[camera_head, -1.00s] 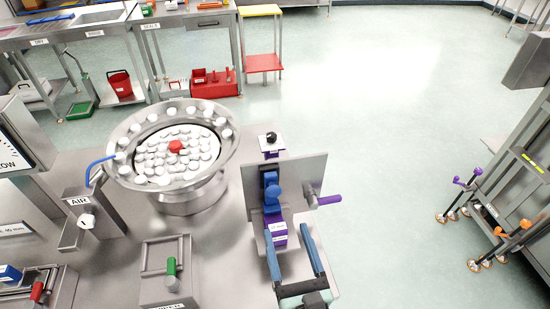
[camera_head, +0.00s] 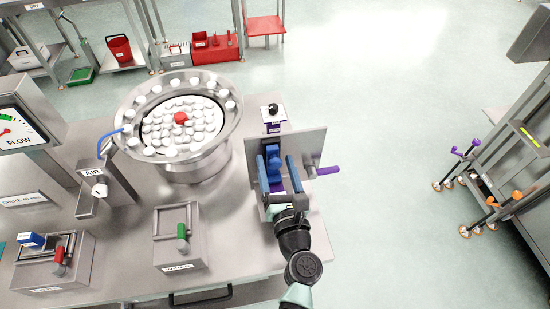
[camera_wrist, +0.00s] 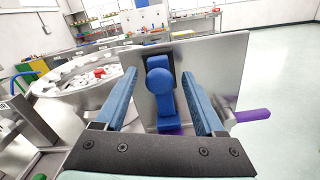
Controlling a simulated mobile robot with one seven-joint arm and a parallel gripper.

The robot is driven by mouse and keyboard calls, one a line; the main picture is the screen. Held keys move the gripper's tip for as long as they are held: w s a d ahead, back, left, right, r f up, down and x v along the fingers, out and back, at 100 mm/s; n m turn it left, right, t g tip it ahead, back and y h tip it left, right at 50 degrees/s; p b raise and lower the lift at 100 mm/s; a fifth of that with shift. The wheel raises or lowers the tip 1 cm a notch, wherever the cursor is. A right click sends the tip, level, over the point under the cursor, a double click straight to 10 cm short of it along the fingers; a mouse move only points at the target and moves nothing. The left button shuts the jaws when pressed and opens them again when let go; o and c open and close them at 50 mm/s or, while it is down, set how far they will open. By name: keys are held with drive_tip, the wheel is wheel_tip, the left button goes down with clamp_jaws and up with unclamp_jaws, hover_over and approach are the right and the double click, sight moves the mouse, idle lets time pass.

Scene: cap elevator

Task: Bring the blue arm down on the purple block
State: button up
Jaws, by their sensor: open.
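The blue arm (camera_head: 274,164) stands raised against a steel plate (camera_head: 308,150) on the table. In the wrist view the blue arm (camera_wrist: 160,98) has a round knob and sits between my fingers, toward the far ends. A purple block (camera_head: 267,188) lies below it, partly hidden by my fingers and the blue arm; purple also shows low in the wrist view (camera_wrist: 170,131). My gripper (camera_head: 276,170) is open, with one blue finger on each side of the blue arm. No contact with the blue arm can be made out.
A purple-handled lever (camera_head: 328,170) sticks out right of the plate. A steel bowl of white caps (camera_head: 185,125) with one red cap stands to the left. A green-handled clamp (camera_head: 182,235) is at front left. Open floor lies to the right.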

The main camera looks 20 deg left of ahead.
drive_tip(key=shift+w+a, duration=0.35)
drive_tip(key=shift+w, duration=0.15)
clamp_jaws()
idle(1.2)
